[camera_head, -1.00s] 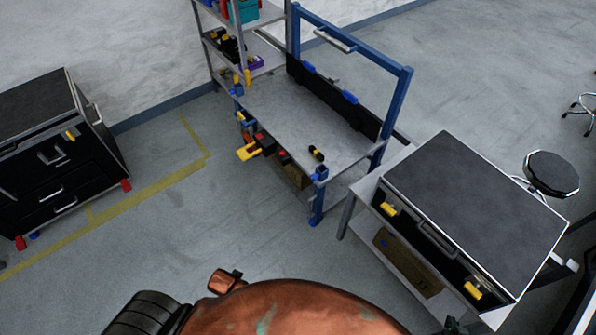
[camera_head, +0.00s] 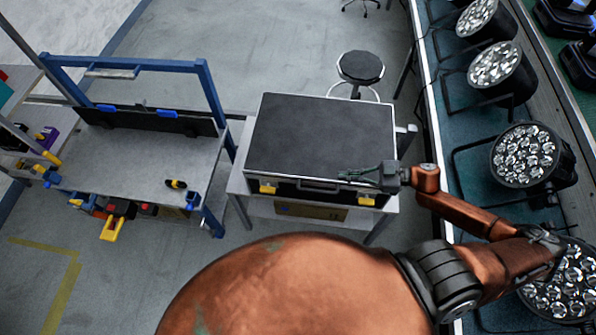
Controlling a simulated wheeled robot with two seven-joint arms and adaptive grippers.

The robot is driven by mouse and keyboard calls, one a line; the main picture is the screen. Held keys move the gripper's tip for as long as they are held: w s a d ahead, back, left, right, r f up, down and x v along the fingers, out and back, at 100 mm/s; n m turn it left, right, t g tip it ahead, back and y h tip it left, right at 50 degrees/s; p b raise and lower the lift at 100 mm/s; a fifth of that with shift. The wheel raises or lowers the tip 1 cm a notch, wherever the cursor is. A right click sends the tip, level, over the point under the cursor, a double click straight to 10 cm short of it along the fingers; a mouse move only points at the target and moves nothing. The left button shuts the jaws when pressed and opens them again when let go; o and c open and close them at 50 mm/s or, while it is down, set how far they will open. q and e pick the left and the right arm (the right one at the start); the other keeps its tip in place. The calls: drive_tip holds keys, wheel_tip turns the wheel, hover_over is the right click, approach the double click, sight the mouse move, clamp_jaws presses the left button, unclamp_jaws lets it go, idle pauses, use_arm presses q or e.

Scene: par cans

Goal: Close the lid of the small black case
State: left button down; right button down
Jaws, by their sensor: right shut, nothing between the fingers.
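The small black case (camera_head: 320,132) lies on a grey table in the middle of the head view. It has silver edges, a handle on its front side and two yellow latches. Its lid is down flat over the body, or nearly so; I cannot tell whether a thin gap remains at the front. My right gripper (camera_head: 346,175) is shut and empty at the lid's front right edge. It looks to be at or just above the edge; contact is not clear. My left gripper is not in view.
A blue-framed workbench (camera_head: 140,160) stands to the left, with a screwdriver-like tool (camera_head: 176,184) on it. A round black stool (camera_head: 360,67) is behind the case. Several par cans (camera_head: 525,154) line a long bench at the right, close to my right arm. Open floor lies at the lower left.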

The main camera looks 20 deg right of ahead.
drive_tip(key=w+a+f, duration=0.1)
drive_tip(key=a, duration=0.1)
drive_tip(key=w+a+f, duration=0.2)
drive_tip(key=a, duration=0.1)
drive_tip(key=w+a+f, duration=0.1)
drive_tip(key=a+f, duration=0.1)
drive_tip(key=shift+w+a, duration=0.25)
drive_tip(key=shift+w, duration=0.1)
drive_tip(key=shift+f, duration=0.7)
